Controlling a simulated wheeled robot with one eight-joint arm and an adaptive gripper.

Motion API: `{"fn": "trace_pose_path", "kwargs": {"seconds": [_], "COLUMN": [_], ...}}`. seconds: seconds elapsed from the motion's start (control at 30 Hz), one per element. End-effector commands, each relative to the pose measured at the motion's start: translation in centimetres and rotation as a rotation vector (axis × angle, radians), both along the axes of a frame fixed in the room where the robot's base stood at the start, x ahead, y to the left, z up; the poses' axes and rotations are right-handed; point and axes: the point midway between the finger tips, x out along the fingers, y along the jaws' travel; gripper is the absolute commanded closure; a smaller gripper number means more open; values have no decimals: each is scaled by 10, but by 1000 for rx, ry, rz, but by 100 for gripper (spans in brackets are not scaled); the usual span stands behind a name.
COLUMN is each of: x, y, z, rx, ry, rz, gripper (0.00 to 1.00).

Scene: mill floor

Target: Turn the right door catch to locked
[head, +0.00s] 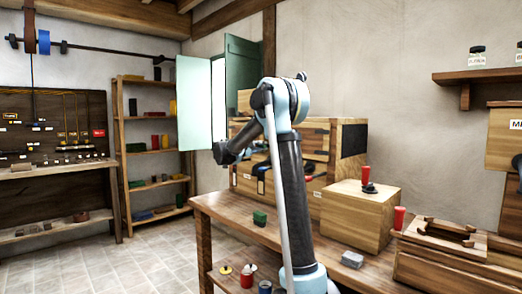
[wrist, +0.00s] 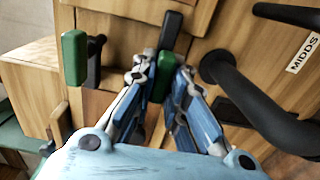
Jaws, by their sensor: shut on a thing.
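My gripper (wrist: 163,72) is shut on the green grip of a door catch in the wrist view. The catch's dark bar (wrist: 172,30) runs up from between my fingers, slightly tilted, against the wooden front. Another green grip (wrist: 74,58) stands upright to the left beside a dark upright piece (wrist: 94,62), apart from my gripper. In the head view the wooden cabinet (head: 330,145) stands on the bench behind my arm. My arm hides much of its front and the held catch there. I cannot tell whether the held catch is at its locked position.
A thick black curved handle (wrist: 260,95) is close on the right in the wrist view, near a MIDDS label (wrist: 303,52).

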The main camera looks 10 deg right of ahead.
Motion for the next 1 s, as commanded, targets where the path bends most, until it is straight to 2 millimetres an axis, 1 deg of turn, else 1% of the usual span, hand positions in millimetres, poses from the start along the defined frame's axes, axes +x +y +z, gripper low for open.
{"fn": "trace_pose_path", "kwargs": {"seconds": [0.07,0.1,0.17,0.2,0.5,0.63,0.77,1.0], "x": [0,0,0,0,-1,-4,-14,-41], "y": [2,2,1,1,0,6,20,59], "z": [-2,-2,-2,-2,-1,-1,-1,-2], "rx": [4,5,4,4,3,3,3,2], "ry": [1,1,1,1,0,0,0,0], "rz": [3,3,3,3,0,1,2,3], "gripper": [100,85,71,68,68,68,68,68]}}
